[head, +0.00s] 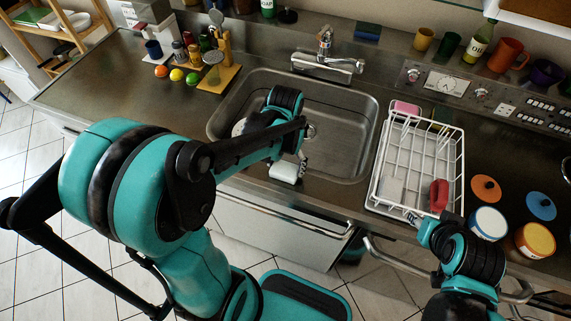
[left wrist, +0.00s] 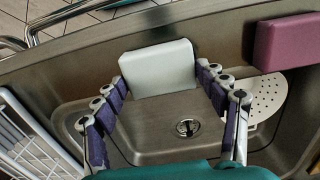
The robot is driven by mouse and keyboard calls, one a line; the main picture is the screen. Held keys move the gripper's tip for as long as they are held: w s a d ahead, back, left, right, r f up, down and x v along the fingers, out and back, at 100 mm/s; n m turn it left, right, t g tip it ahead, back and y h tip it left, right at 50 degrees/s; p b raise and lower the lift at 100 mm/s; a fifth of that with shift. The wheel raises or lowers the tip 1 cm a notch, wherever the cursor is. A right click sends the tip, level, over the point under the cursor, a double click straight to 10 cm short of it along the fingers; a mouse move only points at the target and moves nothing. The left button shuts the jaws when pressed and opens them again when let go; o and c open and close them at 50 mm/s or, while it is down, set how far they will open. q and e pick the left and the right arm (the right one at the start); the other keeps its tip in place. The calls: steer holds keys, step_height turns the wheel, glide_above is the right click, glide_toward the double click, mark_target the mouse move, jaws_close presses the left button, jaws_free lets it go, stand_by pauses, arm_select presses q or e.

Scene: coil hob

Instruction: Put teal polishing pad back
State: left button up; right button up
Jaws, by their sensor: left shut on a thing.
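My left gripper (head: 301,158) is shut on a pale, whitish block-shaped pad (head: 285,172). The pad shows at the front edge of the sink (head: 338,165). In the left wrist view the same pad (left wrist: 158,68) sits between the fingertips, with its broad face visible. It looks pale grey-white rather than strongly teal. I cannot tell whether it touches the sink rim. My right gripper (head: 418,222) is at the front edge of the white wire rack; its fingers are too small to read.
A mauve block (left wrist: 287,42) lies on the sink's edge beside the pad. A white perforated disc (left wrist: 268,97) is in the sink. The wire rack (head: 374,190) holds a pink block (head: 406,108) and a red item (head: 438,195). Lidded pots (head: 488,223) stand right.

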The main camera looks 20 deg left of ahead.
mark_target(285, 167)
arm_select(q)
steer(key=o, duration=1.6)
steer(key=shift+f, duration=0.1)
steer(key=shift+c, duration=0.2)
step_height(285, 167, up, 12)
steer(key=p, duration=0.4)
steer(key=s+d+r+t, duration=0.1)
steer(key=s+d+t, duration=0.1)
steer(key=s+t, duration=0.4)
steer(key=shift+s+r+t, duration=0.25)
steer(key=shift+t, duration=0.45)
steer(key=shift+d, duration=0.1)
